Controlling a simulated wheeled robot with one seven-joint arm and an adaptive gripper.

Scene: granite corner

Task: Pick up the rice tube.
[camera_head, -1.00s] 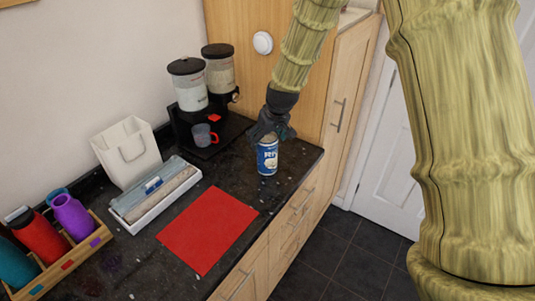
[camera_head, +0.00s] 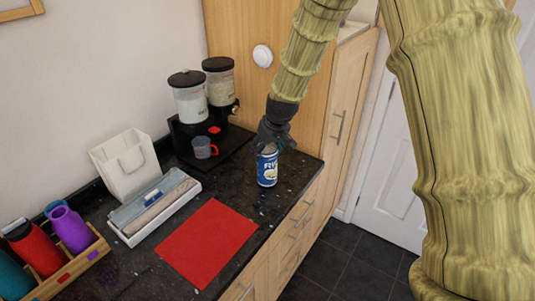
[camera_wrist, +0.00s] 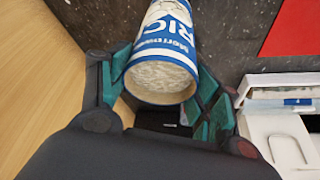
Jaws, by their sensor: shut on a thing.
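The rice tube (camera_head: 267,170) is a blue and white cylinder with lettering, upright at the right part of the dark counter, near its front edge. My gripper (camera_head: 268,149) comes down from above and is shut on its upper end. In the wrist view the tube (camera_wrist: 178,35) shows its open top with pale grains inside, and the teal fingers of my gripper (camera_wrist: 163,78) lie on either side of it. I cannot tell whether its base touches the counter.
A two-canister dispenser (camera_head: 188,97) with a cup (camera_head: 203,148) stands behind left. The counter around the tube is clear.

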